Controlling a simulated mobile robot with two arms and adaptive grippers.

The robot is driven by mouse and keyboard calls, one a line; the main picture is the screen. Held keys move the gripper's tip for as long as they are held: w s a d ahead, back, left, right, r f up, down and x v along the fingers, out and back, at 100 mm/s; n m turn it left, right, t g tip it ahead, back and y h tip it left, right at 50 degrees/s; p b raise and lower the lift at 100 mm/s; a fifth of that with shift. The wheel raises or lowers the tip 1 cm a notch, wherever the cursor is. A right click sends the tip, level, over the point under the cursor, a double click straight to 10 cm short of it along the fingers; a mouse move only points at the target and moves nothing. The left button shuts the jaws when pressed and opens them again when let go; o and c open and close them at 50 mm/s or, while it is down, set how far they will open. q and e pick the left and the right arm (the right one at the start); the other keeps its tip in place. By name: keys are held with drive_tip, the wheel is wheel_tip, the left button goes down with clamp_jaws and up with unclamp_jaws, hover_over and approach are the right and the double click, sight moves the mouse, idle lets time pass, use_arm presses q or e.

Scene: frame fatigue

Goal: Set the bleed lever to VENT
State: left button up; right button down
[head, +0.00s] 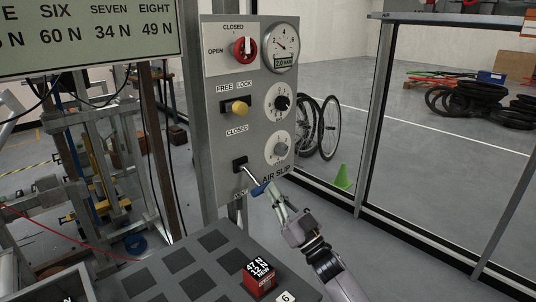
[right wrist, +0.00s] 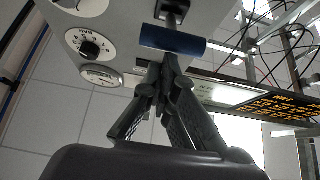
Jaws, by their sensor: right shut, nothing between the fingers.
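The bleed lever (head: 251,175) comes out of a dark slot on the grey panel, between a CLOSED label above and a partly hidden VENT label (head: 240,194) below. Its metal rod slopes down and right to a blue grip (head: 261,188). The blue grip lies crosswise in the right wrist view (right wrist: 173,40). My right gripper (head: 272,191) is shut and empty, with its fingertips (right wrist: 168,60) right at the grip's edge. I cannot tell whether they touch it. My left gripper is not in view.
The panel (head: 212,150) also carries a red knob (head: 243,49), a yellow knob (head: 239,108), a gauge (head: 282,46) and two dials. Below stands a dark tray (head: 170,268) with a red block (head: 259,279). A glazed frame post (head: 376,120) stands to the right.

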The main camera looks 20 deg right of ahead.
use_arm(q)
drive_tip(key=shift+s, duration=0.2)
use_arm(e)
drive_tip(key=v, duration=1.2)
